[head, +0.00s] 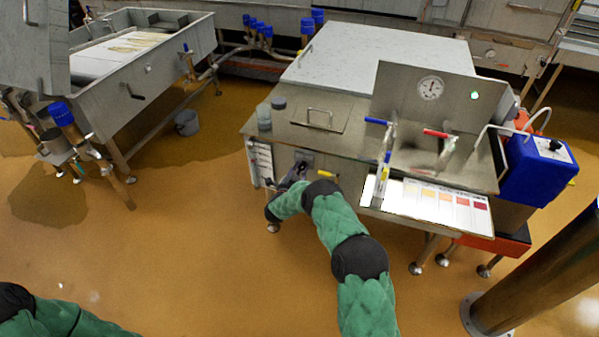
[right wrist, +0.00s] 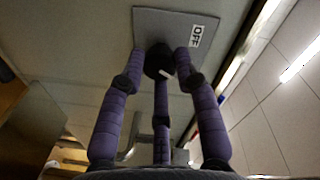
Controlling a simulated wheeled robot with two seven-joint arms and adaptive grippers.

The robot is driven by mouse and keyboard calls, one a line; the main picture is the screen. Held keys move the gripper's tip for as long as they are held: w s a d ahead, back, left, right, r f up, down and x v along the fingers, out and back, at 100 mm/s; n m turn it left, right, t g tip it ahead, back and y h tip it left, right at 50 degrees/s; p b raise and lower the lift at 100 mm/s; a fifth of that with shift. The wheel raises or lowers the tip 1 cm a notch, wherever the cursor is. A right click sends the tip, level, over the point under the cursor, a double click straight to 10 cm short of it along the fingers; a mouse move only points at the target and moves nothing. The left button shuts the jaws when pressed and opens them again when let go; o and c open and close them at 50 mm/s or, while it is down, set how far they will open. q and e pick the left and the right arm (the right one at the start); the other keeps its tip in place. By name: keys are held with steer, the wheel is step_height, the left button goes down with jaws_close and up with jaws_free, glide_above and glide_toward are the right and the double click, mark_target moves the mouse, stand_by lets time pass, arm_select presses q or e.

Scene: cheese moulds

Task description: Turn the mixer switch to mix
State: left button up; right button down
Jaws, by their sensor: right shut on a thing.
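The mixer switch is a black round knob (right wrist: 158,58) with a white mark, on a grey plate (right wrist: 176,24) fixed to a metal panel. An "OFF" label (right wrist: 195,36) is on the plate beside the knob. My right gripper (right wrist: 160,66) has its purple fingers closed around the knob. In the head view the switch plate (head: 304,156) is on the front of the steel vat bench, and my right gripper (head: 296,170) is against it, partly hidden by my arm. Any "MIX" label is not visible. My left arm shows at the lower left, its gripper out of view.
The steel bench (head: 345,137) carries a gauge panel (head: 418,95), levers and a colour chart (head: 440,200). A blue box (head: 540,168) stands at its right. A steel vat (head: 150,65) and a bucket (head: 187,122) are at the left. The floor in front is clear.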

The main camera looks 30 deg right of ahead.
steer(key=c, duration=0.9)
jaws_free()
steer(key=v, duration=1.2)
steer(key=shift+f, duration=0.1)
